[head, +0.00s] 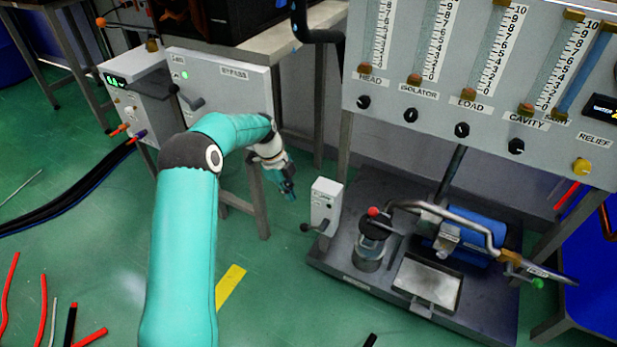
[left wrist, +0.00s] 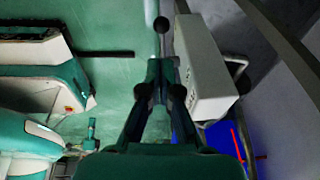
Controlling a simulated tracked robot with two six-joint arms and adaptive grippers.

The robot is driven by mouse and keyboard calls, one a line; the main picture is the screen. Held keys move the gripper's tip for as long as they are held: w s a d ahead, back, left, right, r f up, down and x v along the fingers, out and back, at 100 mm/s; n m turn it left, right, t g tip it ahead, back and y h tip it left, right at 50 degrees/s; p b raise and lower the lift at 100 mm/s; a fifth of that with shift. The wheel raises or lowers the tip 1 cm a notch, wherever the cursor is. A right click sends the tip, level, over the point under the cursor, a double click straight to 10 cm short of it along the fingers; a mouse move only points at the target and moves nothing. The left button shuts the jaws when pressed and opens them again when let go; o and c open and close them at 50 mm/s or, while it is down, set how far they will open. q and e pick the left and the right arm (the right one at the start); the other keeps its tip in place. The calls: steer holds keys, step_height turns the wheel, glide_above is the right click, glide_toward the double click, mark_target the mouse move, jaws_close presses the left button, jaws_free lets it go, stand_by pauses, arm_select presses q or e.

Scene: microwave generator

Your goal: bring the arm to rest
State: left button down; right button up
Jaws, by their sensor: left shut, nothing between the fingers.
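My left arm, teal, reaches up from the bottom of the head view and bends right. Its gripper (head: 287,190) hangs above the green floor, left of the small white control box (head: 327,203) with a black lever, and looks apart from it. In the left wrist view the fingers (left wrist: 160,65) are together with nothing between them. The white box (left wrist: 205,70) lies just right of them there, with a black knob (left wrist: 161,24) beyond the tips. A small teal part (left wrist: 91,132) at the lower left may be my right gripper; its fingers are too small to read.
A grey cabinet (head: 215,75) and bench legs stand behind the arm. At right, a flowmeter panel (head: 480,70) rises above a dark tray (head: 335,258) with a jar (head: 368,250) and a metal handle. Black hoses (head: 70,205) and red tubes lie on the floor at left.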

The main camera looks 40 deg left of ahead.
arm_select(q)
steer(key=s+d+f+n, duration=0.35)
steer(key=d+f, duration=0.25)
steer(key=d, duration=0.3)
steer(key=s+d+f+n, duration=0.2)
steer(key=d+f+n, duration=0.2)
steer(key=d+f, duration=0.35)
steer(key=s+d+f+n+h, duration=0.1)
steer(key=s+d+f+n, duration=0.2)
steer(key=s+d+n, duration=1.05)
steer(key=s+d+r+m+p, duration=0.1)
steer(key=s+r+p, duration=0.1)
steer(key=r+p, duration=1.6)
steer(key=s+d+r+m+p, duration=0.1)
steer(key=s+r+p, duration=0.1)
steer(key=r+p, duration=1.7)
steer(key=shift+s+g, duration=0.4)
